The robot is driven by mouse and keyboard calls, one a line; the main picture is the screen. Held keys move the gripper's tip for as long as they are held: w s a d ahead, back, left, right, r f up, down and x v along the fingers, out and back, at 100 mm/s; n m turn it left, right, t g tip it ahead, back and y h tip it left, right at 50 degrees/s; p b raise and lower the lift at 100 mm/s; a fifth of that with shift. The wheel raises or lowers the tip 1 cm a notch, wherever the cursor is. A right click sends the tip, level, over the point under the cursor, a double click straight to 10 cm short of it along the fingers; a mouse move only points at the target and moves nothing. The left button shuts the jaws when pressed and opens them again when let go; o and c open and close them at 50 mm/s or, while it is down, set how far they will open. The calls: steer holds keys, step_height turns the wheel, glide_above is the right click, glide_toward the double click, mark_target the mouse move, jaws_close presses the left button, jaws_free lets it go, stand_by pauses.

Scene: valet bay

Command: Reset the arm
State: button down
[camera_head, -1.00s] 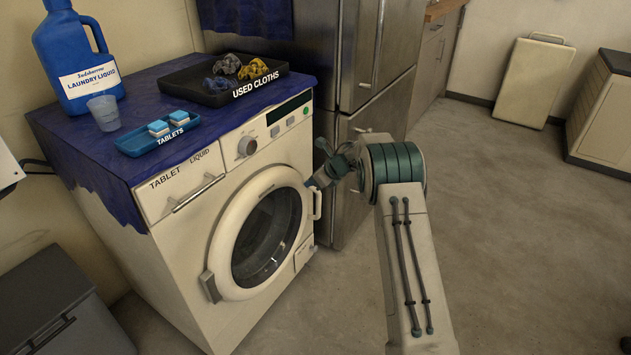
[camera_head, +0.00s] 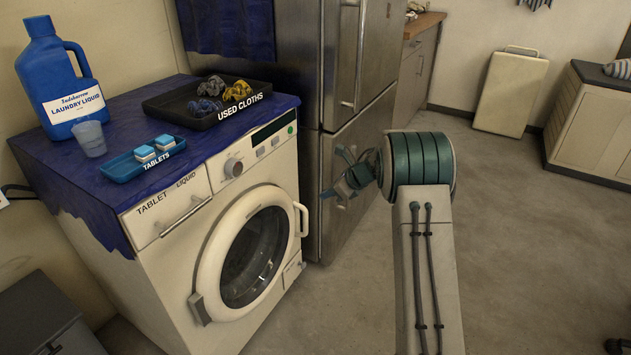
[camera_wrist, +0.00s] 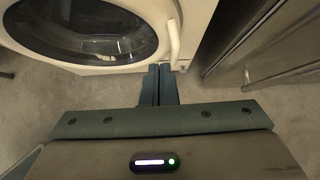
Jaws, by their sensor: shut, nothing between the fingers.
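My gripper (camera_wrist: 159,72) is shut and empty in the wrist view, with its two fingers side by side over the floor. The washing machine's door handle (camera_wrist: 175,40) is just beyond the fingertips in that view; I cannot tell the exact gap. In the head view my arm reaches out from the lower right, and its end is small and partly hidden behind the green-banded joint, in front of the steel fridge (camera_head: 345,148). The washing machine (camera_head: 180,270) stands to the left with its round door (camera_head: 250,257) closed.
On the washer's blue cloth stand a laundry liquid bottle (camera_head: 62,85), a clear cup (camera_head: 90,139), a blue tablets tray (camera_head: 125,171) and a black used-cloths tray (camera_head: 195,117). A cream panel (camera_head: 508,92) leans on the back wall by a cabinet (camera_head: 595,130).

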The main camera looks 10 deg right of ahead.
steer(key=s+d+r+m+t+h+p, duration=0.15)
steer(key=r+m+p, duration=0.35)
steer(key=r, duration=0.5)
steer(key=s+d+r+m+t+h+p, duration=0.1)
steer(key=d+r+m+t+h+p, duration=0.15)
steer(key=r+m, duration=0.55)
steer(key=s+d+r+m+t+h+p, duration=0.1)
steer(key=d+r+m+t+h+p, duration=0.15)
steer(key=r+m, duration=0.6)
steer(key=s+d+r+m+g+h+p, duration=0.1)
steer(key=s+d+r+m+h+p, duration=0.1)
steer(key=s+r+m+p, duration=0.55)
steer(key=s+d+r+m+g+h+p, duration=0.1)
steer(key=s+r+m+g+h+p, duration=0.1)
steer(key=s+r+m, duration=0.65)
steer(key=s+a+f+m+g+y+p, duration=0.1)
steer(key=s+a+m+g+p, duration=0.1)
steer(key=s, duration=0.6)
steer(key=s+a+f+m+g+y+p, duration=0.1)
steer(key=s+m, duration=0.3)
steer(key=s, duration=0.4)
steer(key=s+a+f+m+g+y+p, duration=0.1)
steer(key=s+a+m+g+p, duration=0.1)
steer(key=s, duration=0.6)
steer(key=shift+a+f+m+g+p, duration=0.35)
steer(key=shift+a+m+p, duration=0.2)
steer(key=shift+m+p, duration=0.35)
